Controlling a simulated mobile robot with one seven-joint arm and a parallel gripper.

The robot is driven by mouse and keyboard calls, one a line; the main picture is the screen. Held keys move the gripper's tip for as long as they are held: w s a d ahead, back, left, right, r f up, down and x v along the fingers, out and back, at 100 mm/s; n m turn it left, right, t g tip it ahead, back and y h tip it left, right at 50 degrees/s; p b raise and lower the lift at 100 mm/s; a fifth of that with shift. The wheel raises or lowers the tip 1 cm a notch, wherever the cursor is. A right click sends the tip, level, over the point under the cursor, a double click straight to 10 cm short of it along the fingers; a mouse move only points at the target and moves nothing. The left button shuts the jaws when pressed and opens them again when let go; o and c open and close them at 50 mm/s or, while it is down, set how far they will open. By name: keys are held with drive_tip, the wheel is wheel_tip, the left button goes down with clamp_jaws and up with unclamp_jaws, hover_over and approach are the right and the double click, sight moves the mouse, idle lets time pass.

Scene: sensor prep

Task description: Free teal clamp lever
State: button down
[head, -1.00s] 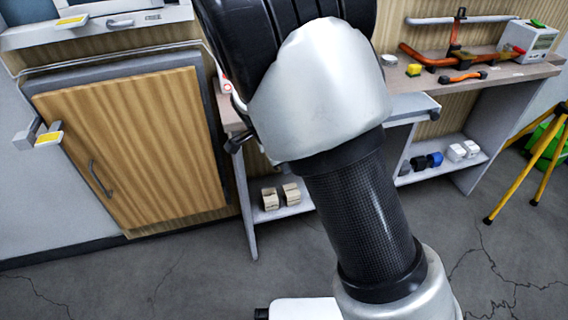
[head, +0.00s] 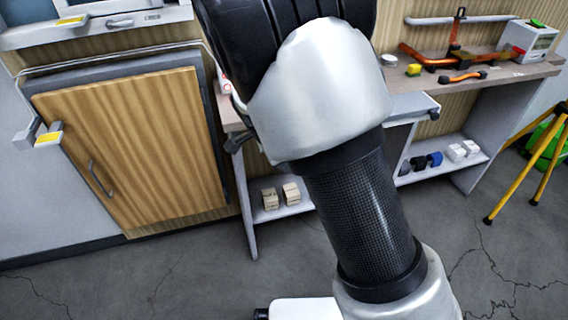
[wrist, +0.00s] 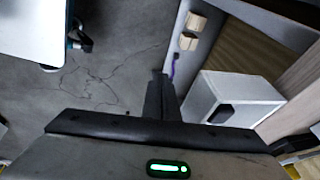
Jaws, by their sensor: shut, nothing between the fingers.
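I do not see a teal clamp lever in either view. My gripper (wrist: 161,98) is shut and empty in the wrist view, its dark fingers pointing out over the floor beside a light grey box-like part (wrist: 232,97) with a dark opening. In the head view my own arm covers the middle of the scene and hides part of the workbench (head: 507,75). An orange and dark clamp-like frame (head: 455,55) stands on the bench's right part, with an orange-and-black handled tool (head: 463,77) in front of it.
Lower shelves hold wooden blocks (head: 281,195) and blue and white ones. A wooden cabinet door (head: 135,145) is left; a yellow tripod (head: 540,160) right.

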drive_tip(key=shift+r, duration=0.15)
drive_tip(key=shift+r+p, duration=0.6)
drive_tip(key=shift+r, duration=0.1)
